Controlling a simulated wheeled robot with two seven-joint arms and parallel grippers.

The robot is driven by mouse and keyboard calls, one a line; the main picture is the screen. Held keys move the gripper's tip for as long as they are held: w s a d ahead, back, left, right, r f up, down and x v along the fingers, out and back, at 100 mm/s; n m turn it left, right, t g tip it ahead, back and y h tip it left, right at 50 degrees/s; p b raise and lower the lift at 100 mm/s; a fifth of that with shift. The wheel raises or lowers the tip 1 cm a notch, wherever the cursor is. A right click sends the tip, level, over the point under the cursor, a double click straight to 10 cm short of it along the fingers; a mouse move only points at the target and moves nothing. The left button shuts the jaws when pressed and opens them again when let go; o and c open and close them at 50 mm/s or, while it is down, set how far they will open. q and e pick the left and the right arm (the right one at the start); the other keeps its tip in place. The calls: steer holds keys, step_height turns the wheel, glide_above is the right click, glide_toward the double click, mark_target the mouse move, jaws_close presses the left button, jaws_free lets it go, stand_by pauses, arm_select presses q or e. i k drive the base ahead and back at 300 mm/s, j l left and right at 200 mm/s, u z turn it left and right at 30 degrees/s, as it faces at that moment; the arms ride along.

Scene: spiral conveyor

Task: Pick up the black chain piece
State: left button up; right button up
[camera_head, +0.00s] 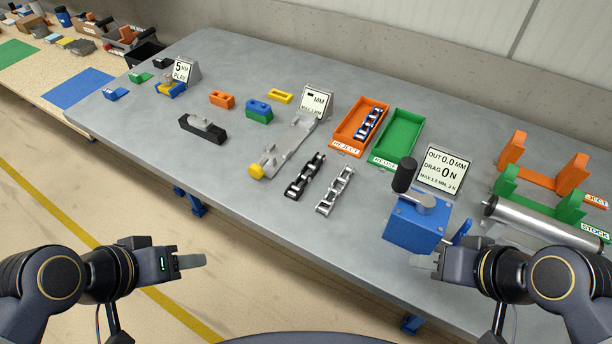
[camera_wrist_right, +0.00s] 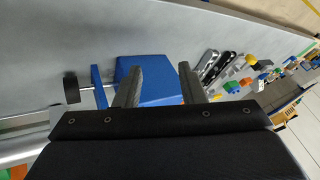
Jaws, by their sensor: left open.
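The black chain piece (camera_head: 306,176) lies on the grey table in the head view, tilted diagonally, left of a silver chain piece (camera_head: 335,190). Both chains also show small in the right wrist view, where I see the black one (camera_wrist_right: 209,63). My left gripper (camera_head: 204,261) is in front of the table at the lower left, open and empty, well away from the chains. My right gripper (camera_head: 424,268) is at the table's front edge near the blue box device. In the right wrist view its two fingers (camera_wrist_right: 158,88) are apart with nothing between them held.
The blue device with a black knob (camera_head: 418,222) stands right of the chains. A grey gauge with a yellow knob (camera_head: 257,171) lies left of them. Orange (camera_head: 346,137) and green (camera_head: 396,141) trays stand behind. A metal roller (camera_head: 545,220) is at right.

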mark_target(310, 166)
steer(key=i+j+z, duration=0.15)
steer(key=j, duration=0.3)
steer(key=i+j+z, duration=0.1)
steer(key=j, duration=0.35)
steer(key=i+j+z, duration=0.15)
steer(key=j, duration=0.35)
steer(key=j+z, duration=0.15)
steer(key=j, duration=0.3)
